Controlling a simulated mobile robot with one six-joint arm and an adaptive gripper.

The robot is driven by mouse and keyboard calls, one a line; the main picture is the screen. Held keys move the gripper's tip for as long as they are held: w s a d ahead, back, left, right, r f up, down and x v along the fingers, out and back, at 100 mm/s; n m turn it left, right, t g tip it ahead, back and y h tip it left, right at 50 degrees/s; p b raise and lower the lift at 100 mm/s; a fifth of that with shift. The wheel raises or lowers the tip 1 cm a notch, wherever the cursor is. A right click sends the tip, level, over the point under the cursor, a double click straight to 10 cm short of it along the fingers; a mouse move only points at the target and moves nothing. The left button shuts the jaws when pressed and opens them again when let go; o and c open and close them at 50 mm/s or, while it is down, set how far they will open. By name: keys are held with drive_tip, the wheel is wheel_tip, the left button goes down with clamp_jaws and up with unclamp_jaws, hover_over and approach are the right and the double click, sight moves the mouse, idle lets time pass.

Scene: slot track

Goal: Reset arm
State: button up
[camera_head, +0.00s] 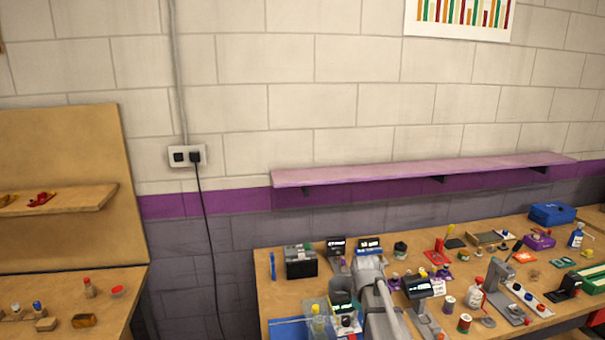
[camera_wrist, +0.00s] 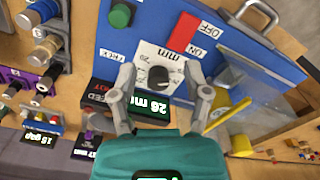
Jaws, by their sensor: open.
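My gripper (camera_wrist: 159,82) shows in the wrist view with its two grey fingers spread apart. Nothing is seen held between the fingertips. Beyond them is a blue panel (camera_wrist: 222,55) with a black dial (camera_wrist: 158,77) on a white scale plate and a green knob (camera_wrist: 120,15). A teal block with a small display fills the bottom of the wrist view; I cannot tell whether it is part of my gripper. In the head view my grey arm (camera_head: 374,295) reaches over the near-left part of the workbench (camera_head: 285,287). My fingertips cannot be made out there.
The workbench is crowded with small devices, bottles and jars, including a red-capped bottle (camera_head: 475,294) and a blue box (camera_head: 552,213). A purple shelf (camera_head: 420,172) runs along the wall above it. A second bench with a wooden backboard (camera_head: 65,150) stands at left.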

drive_tip(key=s+f+m+b, duration=0.3)
drive_tip(key=s, duration=0.5)
drive_tip(key=s+f+m+b, duration=0.2)
drive_tip(key=s+f+m, duration=0.1)
drive_tip(key=s, duration=0.5)
drive_tip(key=shift+f+m+b, duration=0.2)
drive_tip(key=shift+m+b, duration=0.2)
drive_tip(key=shift+m, duration=0.4)
drive_tip(key=shift+s, duration=0.1)
